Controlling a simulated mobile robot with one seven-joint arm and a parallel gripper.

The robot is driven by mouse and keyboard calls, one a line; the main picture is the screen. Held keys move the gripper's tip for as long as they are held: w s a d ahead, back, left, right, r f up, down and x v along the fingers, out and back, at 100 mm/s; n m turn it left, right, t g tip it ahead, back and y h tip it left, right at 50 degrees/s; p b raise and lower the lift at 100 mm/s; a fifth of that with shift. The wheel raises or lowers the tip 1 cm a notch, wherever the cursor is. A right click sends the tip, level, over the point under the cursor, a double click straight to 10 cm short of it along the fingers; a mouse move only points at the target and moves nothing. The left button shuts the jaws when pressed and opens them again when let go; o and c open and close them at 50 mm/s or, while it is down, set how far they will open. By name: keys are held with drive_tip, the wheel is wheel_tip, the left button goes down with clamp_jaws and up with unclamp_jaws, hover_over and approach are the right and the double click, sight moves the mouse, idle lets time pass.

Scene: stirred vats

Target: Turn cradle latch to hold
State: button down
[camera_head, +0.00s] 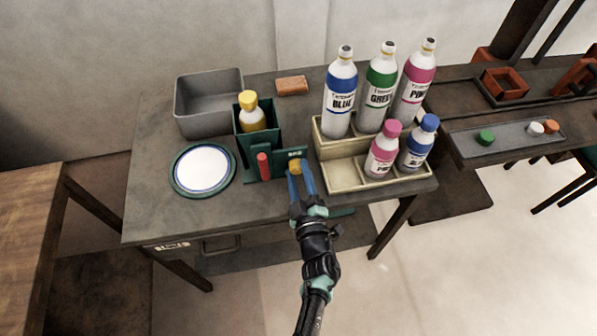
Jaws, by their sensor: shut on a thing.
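The dark green cradle (242,139) stands near the front of the table and holds a bottle with a yellow cap (251,113). A red upright post or handle (263,166) stands at its front. To the right, a low green panel with small pale marks, too small to read, carries a yellow knob (295,164), which looks like the cradle latch. My gripper (297,174) reaches in from the front, with its blue fingers shut on the yellow knob. The fingers partly hide the knob, so its turned angle cannot be told.
A beige divided crate (345,177) close on the right holds several bottles with blue, green and pink labels. A grey bin (208,115), a white plate with a green rim (203,169) and an orange-brown block (292,86) are also on the table. The left front tabletop is clear.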

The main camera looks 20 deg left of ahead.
idle(0.3)
drive_tip(key=shift+c, duration=2.1)
unclamp_jaws()
drive_tip(key=p+v, duration=0.2)
drive_tip(key=v, duration=1.1)
